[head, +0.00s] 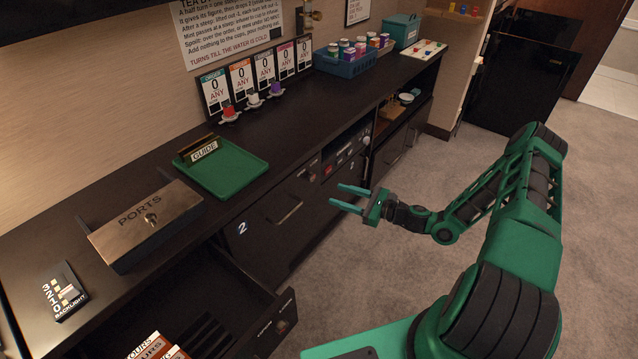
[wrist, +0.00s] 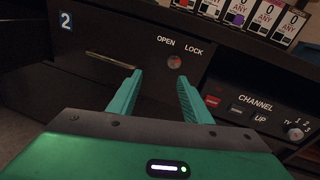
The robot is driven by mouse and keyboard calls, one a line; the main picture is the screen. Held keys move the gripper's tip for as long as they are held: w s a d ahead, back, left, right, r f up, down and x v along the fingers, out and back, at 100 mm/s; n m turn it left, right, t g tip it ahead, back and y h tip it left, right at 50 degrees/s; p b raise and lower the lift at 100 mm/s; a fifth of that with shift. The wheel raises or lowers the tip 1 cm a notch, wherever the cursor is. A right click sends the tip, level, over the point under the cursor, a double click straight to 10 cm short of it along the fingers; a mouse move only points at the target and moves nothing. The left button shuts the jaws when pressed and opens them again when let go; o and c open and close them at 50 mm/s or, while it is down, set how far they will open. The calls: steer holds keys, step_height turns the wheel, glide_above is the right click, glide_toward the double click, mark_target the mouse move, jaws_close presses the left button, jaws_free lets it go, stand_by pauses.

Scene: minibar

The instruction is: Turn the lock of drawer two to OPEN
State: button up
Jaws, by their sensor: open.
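Drawer two (head: 262,232) is a dark, shut front with a white 2 and a slot-like handle. In the wrist view the front (wrist: 110,45) shows its lock (wrist: 174,62), a small round knob with a reddish mark, below the words OPEN at left and LOCK at right. I cannot tell which word the knob points to. My gripper (head: 337,195) has green fingers, open and empty, in front of the cabinet. In the wrist view the gripper (wrist: 160,77) points toward the front, with the knob just beyond and between the fingertips, apparently not touched.
Another drawer (head: 265,300) stands pulled out at lower left, with booklets inside. A channel panel (wrist: 250,112) lies right of drawer two. The counter holds a green tray (head: 225,170) and a PORTS box (head: 145,222).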

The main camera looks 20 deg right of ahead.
mark_target(314, 179)
steer(key=w+a+m, duration=0.1)
steer(key=w, duration=0.2)
steer(key=w+a+m+t, duration=0.1)
steer(key=w+a, duration=0.1)
steer(key=w, duration=0.1)
steer(key=w+a+t, duration=0.1)
steer(key=w+a, duration=0.1)
steer(key=w, duration=0.1)
steer(key=shift+w+a+f+m+h, duration=0.25)
steer(key=shift+w+f+m+h, duration=0.1)
steer(key=shift+m+h, duration=0.05)
steer(key=shift+d, duration=0.1)
steer(key=c, duration=1.1)
